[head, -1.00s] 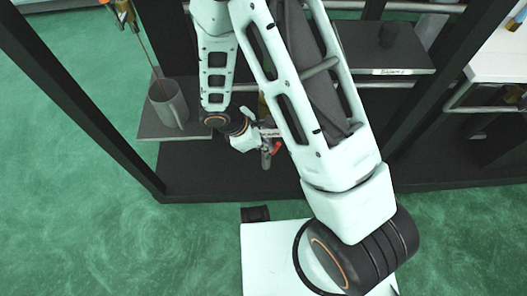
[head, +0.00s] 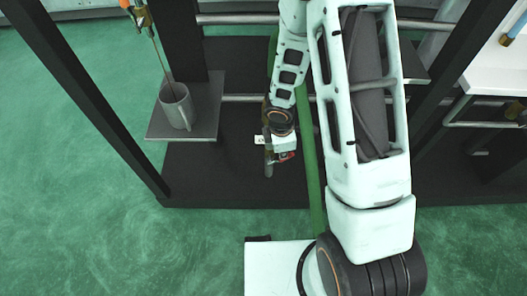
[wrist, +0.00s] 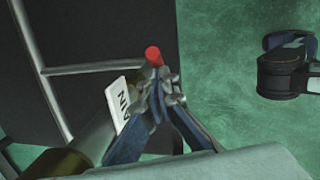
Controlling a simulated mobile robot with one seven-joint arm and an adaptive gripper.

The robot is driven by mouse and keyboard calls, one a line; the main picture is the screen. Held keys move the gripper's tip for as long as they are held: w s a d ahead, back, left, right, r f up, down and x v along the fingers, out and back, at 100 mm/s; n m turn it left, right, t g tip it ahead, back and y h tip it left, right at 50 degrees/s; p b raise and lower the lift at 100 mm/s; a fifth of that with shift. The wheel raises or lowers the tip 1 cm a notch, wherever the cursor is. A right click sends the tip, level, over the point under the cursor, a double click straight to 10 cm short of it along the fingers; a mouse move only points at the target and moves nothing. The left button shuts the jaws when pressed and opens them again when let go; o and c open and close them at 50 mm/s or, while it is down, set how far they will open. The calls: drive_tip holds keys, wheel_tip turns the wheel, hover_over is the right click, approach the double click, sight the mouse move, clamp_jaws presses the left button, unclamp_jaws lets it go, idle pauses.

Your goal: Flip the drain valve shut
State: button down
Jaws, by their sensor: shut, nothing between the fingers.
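The drain valve's red handle (wrist: 153,55) shows in the wrist view just beyond my fingertips; most of the valve behind them is hidden. A white label (wrist: 118,103) ending in "IN" is beside it on the left. My gripper (wrist: 160,90) is shut and empty, with its fingertips close to the red handle; I cannot tell whether they touch. In the head view my gripper (head: 283,146) is low by the dark rack, and a bit of the red handle (head: 288,156) shows at its tip. The handle's exact angle is unclear.
A grey mug (head: 177,110) with a rod in it stands on a small shelf (head: 207,122) to the left. A green upright pipe (head: 308,140) is close to the right of my gripper. Dark rack posts (head: 95,105) flank the space. A white worktop (head: 505,65) is at far right.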

sight(292, 156)
drive_tip(key=shift+d+f, duration=0.15)
drive_tip(key=shift+d, duration=0.3)
drive_tip(key=shift+d+f+y+p, duration=0.2)
drive_tip(key=shift+d+y, duration=0.05)
drive_tip(key=shift+y, duration=0.5)
drive_tip(key=shift+d+f+y+p, duration=0.15)
drive_tip(key=shift+d+y+p, duration=0.1)
drive_tip(key=shift+y, duration=0.5)
drive_tip(key=shift+d+f, duration=0.45)
drive_tip(key=shift+d, duration=0.1)
drive_tip(key=shift+s+d+f+b, duration=0.1)
drive_tip(key=shift+d+f+b, duration=0.15)
drive_tip(key=shift+d+f, duration=0.4)
drive_tip(key=shift+w+d+f+b, duration=0.1)
drive_tip(key=shift+d+f+b, duration=0.2)
drive_tip(key=shift+f, duration=0.5)
drive_tip(key=shift+s+d+f+b, duration=0.1)
drive_tip(key=shift+d+f+b, duration=0.1)
drive_tip(key=shift+d+f, duration=0.45)
drive_tip(key=shift+s+f, duration=0.1)
drive_tip(key=shift+f, duration=0.15)
